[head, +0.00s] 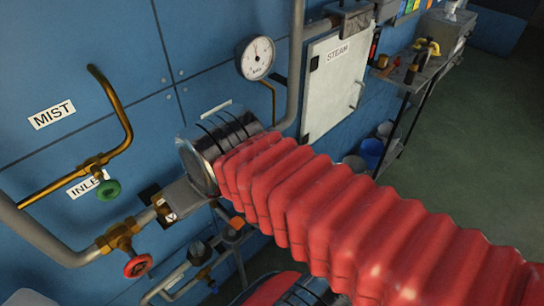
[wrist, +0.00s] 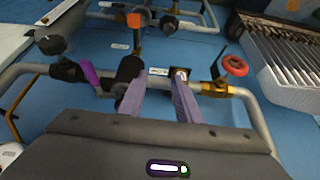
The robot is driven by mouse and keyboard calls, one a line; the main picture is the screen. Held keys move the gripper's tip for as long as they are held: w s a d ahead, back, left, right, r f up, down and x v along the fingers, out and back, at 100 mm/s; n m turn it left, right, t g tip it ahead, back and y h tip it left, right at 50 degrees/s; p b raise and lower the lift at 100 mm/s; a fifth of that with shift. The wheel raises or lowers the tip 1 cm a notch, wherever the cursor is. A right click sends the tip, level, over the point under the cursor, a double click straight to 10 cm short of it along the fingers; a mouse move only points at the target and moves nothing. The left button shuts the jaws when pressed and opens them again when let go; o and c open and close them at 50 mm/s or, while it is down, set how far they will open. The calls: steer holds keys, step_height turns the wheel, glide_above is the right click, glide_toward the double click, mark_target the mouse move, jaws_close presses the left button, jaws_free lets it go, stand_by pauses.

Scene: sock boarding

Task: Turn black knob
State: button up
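My gripper (wrist: 159,78) shows in the wrist view as two purple fingers, spread apart with nothing visible between them. A round black knob (wrist: 52,44) is at the upper left there, left of the fingers, by a purple handle (wrist: 90,74). Another black knob (wrist: 168,24) is at the top, beyond the fingertips. Neither is touched by the fingers. In the head view a black knob (head: 198,252) sits on the lower pipework, below the metal arm end. I cannot tell which of the two wrist-view knobs it is. My fingers cannot be made out in the head view.
A red handwheel (head: 138,265) and a green one (head: 108,190) are on brass valves at left; the red one (wrist: 235,65) also shows in the wrist view. Grey pipe (wrist: 250,110) runs close around the fingers. A ribbed grey thing (wrist: 285,60) is at right. A gauge (head: 256,57) hangs above.

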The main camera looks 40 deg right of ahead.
steer(key=shift+o, duration=0.4)
steer(key=w+d+r+n+g, duration=0.2)
steer(key=d+n, duration=0.7)
steer(key=d, duration=0.2)
steer(key=w+d+r+n+g, duration=0.2)
steer(key=d+n+g, duration=0.1)
steer(key=d+n, duration=0.6)
steer(key=d, duration=0.3)
steer(key=shift+r+g, duration=0.3)
steer(key=shift+r, duration=0.05)
step_height(320, 180, down, 14)
steer(key=shift+r, duration=0.1)
steer(key=shift+c, duration=0.6)
jaws_close()
